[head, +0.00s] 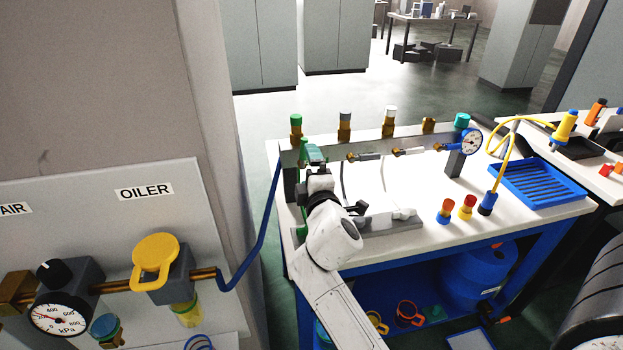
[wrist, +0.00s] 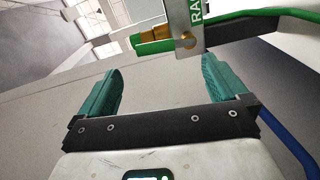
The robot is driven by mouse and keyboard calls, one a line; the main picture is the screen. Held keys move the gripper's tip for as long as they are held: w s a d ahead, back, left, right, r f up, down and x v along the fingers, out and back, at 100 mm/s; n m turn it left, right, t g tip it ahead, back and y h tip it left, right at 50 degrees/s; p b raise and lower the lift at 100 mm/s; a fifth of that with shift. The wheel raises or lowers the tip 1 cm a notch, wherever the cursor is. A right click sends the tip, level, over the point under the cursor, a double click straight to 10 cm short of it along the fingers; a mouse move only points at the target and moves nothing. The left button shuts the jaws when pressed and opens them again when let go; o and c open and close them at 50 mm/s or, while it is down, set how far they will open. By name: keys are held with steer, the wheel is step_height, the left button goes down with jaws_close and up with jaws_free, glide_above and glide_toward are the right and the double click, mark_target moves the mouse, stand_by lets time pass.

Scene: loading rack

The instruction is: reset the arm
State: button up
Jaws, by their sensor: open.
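My gripper (head: 316,155) is at the left end of the rack bar (head: 375,148) on the white workbench (head: 441,168), with my white arm reaching up to it from the bottom. In the wrist view its two green fingers (wrist: 163,85) stand wide apart with nothing between them. Just beyond the fingertips is a metal plate (wrist: 197,25) with partly visible lettering. A green hose (wrist: 268,14) and a brass fitting with a green end (wrist: 155,39) are beside the plate. I cannot tell whether a fingertip touches the plate.
Several capped fittings top the bar, with a gauge (head: 471,142) at its right end. Red (head: 446,211) and yellow-red (head: 467,206) connectors and a blue tray (head: 541,186) are on the bench. A blue hose (head: 262,235) runs to the oiler panel (head: 100,240) at left.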

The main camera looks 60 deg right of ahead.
steer(key=shift+v, duration=1)
steer(key=s+a+f+m+g+y, duration=0.35)
steer(key=a+f, duration=0.25)
steer(key=f, duration=0.3)
steer(key=s+a+f+m+g+y, duration=0.2)
steer(key=s+a+f+m+y, duration=0.15)
steer(key=a+f, duration=0.4)
steer(key=s+a+f+g+y, duration=0.5)
steer(key=s+a+f, duration=0.3)
steer(key=s+a, duration=0.3)
steer(key=shift+s+m+y, duration=0.3)
steer(key=shift+s+y, duration=0.15)
steer(key=shift+y, duration=0.25)
